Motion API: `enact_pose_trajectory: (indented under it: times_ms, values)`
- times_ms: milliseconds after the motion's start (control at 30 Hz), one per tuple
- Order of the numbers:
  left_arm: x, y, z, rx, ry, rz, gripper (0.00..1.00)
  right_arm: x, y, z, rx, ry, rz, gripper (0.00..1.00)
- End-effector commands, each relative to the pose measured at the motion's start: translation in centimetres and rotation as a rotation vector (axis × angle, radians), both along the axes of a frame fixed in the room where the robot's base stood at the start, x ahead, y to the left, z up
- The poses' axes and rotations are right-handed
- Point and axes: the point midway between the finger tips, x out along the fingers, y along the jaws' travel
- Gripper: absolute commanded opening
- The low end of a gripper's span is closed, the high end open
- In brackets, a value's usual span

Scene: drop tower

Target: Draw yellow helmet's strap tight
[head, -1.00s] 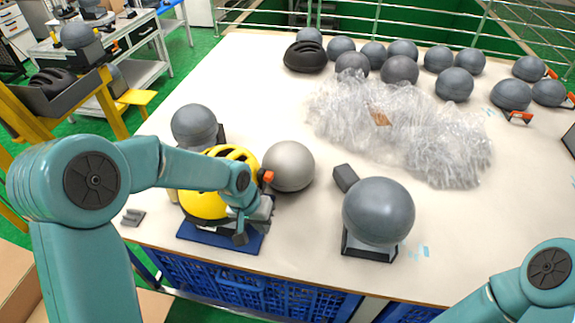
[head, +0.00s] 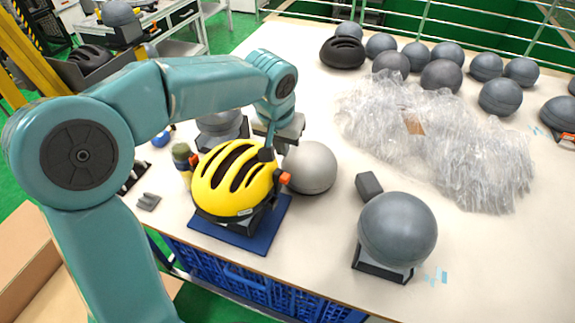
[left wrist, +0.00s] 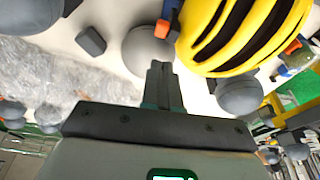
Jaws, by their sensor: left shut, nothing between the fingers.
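The yellow helmet (head: 225,185) with dark vents sits over a dark stand on a blue mat (head: 262,232). It also shows at the top of the left wrist view (left wrist: 225,60). An orange clip (head: 285,178) is at its right side and another (head: 194,159) at its left; the strap itself is not clearly visible. My left gripper (head: 267,153) is shut and empty, fingers pointing down at the helmet's far edge. Its closed fingers (left wrist: 160,72) show beside the helmet in the left wrist view; contact cannot be told. My right gripper is out of view.
A light grey ball (head: 311,168) stands close right of the helmet. A grey headform (head: 397,228) on a dark base and a dark block (head: 368,186) are further right. Crumpled clear wrap (head: 440,140) covers the table's middle. Several grey headforms and a black helmet (head: 342,52) stand behind.

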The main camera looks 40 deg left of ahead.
Motion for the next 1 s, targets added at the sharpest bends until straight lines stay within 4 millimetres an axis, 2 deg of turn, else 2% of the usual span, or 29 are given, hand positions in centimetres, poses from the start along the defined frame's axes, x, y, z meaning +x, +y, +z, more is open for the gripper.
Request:
enact_pose_trajectory:
  times_ms: [200,400,600,1000]
  values:
    - [1.2,0.3,-4.6,0.000,0.006,-0.002,0.00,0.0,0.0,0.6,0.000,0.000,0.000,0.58]
    - [1.3,0.3,-7.5,-0.001,0.003,-0.003,0.00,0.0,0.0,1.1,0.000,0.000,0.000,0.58]
    - [1.5,0.2,-8.7,0.000,0.001,-0.005,0.00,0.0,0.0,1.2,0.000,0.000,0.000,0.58]
    - [1.5,0.2,-9.2,-0.001,0.000,-0.005,0.00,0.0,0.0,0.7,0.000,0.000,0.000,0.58]
